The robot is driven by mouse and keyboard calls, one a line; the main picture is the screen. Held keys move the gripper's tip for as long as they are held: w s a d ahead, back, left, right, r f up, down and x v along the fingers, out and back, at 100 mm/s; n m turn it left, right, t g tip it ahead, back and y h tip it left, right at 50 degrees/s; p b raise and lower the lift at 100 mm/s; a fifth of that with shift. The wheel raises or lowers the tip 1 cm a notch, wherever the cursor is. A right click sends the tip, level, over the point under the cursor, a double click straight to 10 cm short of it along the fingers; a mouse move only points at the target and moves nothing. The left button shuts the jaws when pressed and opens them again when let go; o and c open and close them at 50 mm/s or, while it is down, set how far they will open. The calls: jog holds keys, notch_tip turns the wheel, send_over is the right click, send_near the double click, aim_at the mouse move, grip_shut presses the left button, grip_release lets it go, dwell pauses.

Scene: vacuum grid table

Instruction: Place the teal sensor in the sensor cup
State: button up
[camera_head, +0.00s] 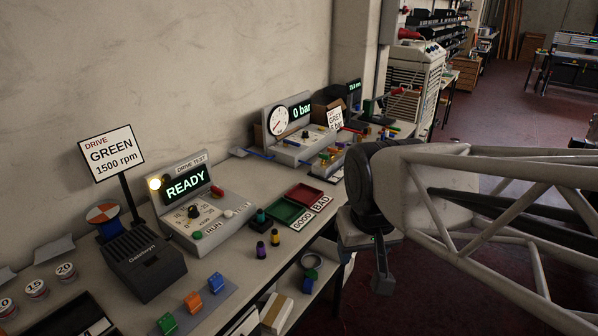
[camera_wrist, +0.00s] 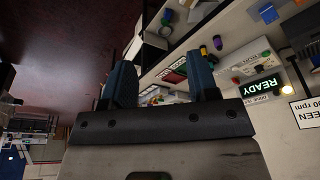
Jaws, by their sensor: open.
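A small teal-topped cylinder (camera_head: 261,216), which looks like the teal sensor, stands on the bench right of the READY tester, on or in a dark base. I cannot tell whether that base is the sensor cup. Two small dark cylinders with yellow and purple parts, one left (camera_head: 261,250) and one right (camera_head: 275,238), stand in front of it. My gripper (camera_wrist: 162,62) is open, with nothing between its two blue fingers in the wrist view. In the head view my gripper (camera_head: 382,276) hangs right of the bench, beyond its front edge and apart from these parts.
The READY tester (camera_head: 222,226) stands left of the teal part. Green (camera_head: 284,211) and red (camera_head: 305,194) trays lie to its right, with GOOD and BAD labels. Orange (camera_head: 193,303), blue and green blocks lie nearer. A shelf (camera_head: 299,291) below the bench holds a ring and boxes.

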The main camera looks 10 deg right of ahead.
jog(key=s, duration=0.4)
jog(key=shift+s+d+f, duration=0.35)
jog(key=shift+s+d, duration=0.05)
dwell(1.9)
